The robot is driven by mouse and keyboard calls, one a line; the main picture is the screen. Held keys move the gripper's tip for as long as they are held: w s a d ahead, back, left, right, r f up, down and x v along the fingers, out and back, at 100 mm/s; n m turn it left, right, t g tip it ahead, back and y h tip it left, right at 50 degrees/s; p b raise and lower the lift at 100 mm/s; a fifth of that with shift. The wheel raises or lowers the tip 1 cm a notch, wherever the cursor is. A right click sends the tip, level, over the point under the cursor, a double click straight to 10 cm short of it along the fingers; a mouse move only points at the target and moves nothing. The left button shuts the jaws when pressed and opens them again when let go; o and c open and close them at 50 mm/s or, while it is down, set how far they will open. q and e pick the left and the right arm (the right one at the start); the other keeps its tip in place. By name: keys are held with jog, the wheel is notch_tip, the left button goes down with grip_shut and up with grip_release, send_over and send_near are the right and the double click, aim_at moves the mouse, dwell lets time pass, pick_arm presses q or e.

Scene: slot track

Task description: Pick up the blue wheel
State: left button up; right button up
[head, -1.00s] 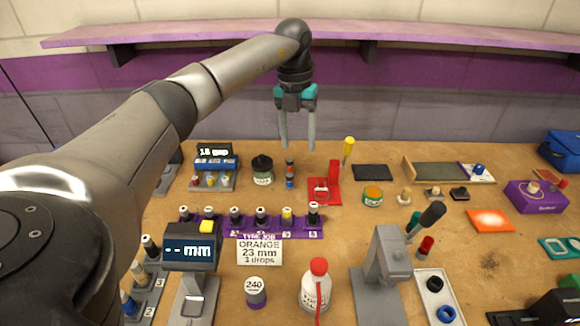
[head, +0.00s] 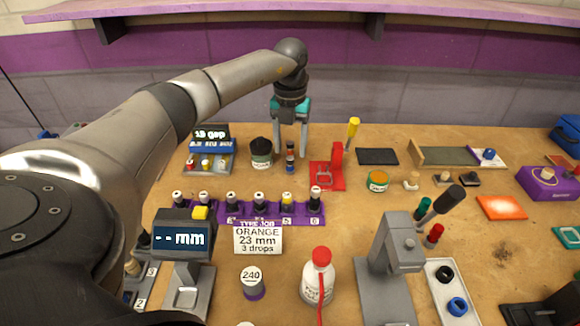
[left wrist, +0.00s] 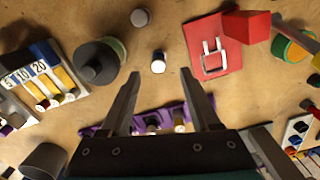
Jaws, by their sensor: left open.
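A blue ring-shaped wheel (head: 457,306) lies in a white tray (head: 436,270) at the lower right of the head view, in front of a black ring (head: 444,274). A smaller blue round piece (head: 489,154) sits on a white and purple plate at the back right; I cannot tell which the task means. My left gripper (head: 290,150) is open and empty, pointing down at the back of the bench, far from the tray. In the left wrist view its fingers (left wrist: 161,76) are apart, with a small white-topped cylinder (left wrist: 158,62) just beyond them. My right gripper is not in view.
A dark jar (head: 261,152) and a red stand (head: 328,172) flank the left gripper. A purple rack (head: 270,214) of small bottles stands in front. A grey press (head: 391,262) and a red-capped bottle (head: 318,278) stand left of the tray.

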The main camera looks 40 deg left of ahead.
aim_at(290, 158)
pick_arm(q)
notch_tip(290, 158, down, 4)
jog(key=shift+a+f+b, duration=0.1)
jog(key=shift+a+b, duration=0.05)
jog(key=shift+b, duration=0.4)
jog(key=shift+f, duration=0.35)
jog(key=shift+c, duration=0.9)
grip_shut()
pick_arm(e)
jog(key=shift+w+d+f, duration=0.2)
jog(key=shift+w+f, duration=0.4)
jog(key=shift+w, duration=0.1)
